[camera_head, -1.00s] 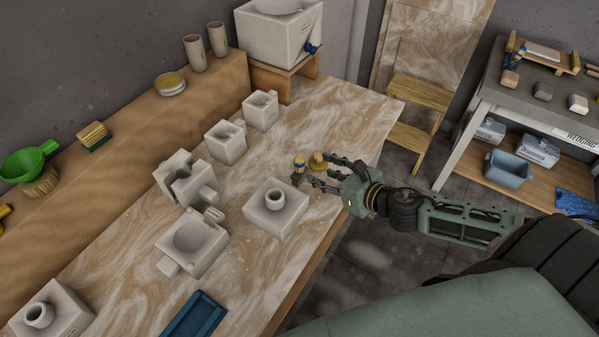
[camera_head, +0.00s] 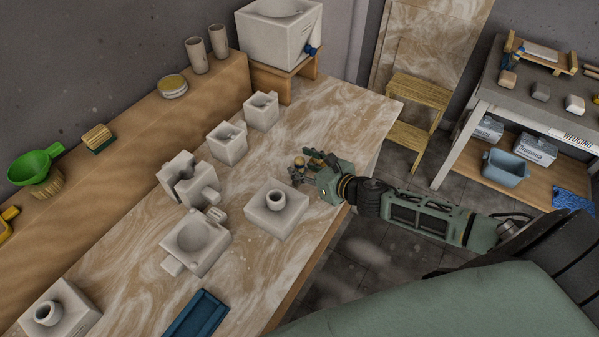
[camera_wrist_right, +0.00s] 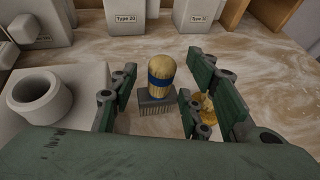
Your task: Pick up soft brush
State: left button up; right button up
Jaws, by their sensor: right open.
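The soft brush (camera_wrist_right: 157,97), with a rounded tan handle, a blue band and a grey bristle base, stands upright on the marbled table. It is small and partly hidden in the head view (camera_head: 297,170). My right gripper (camera_head: 304,167) is open and low over the table beside the block mold. In the right wrist view, its fingers (camera_wrist_right: 160,72) lie to the left and right of the brush, with gaps showing on both sides. A yellow object (camera_wrist_right: 206,107) sits beyond the right finger, partly hidden by it. My left gripper is not in view.
A white block mold with a round spout (camera_head: 272,218) stands close to the left of the gripper. More white molds (camera_head: 194,242) stand farther left. A blue tray (camera_head: 196,315) lies near the front edge. The tabletop toward the back right is clear.

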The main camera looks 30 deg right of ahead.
grip_shut()
dwell(0.3)
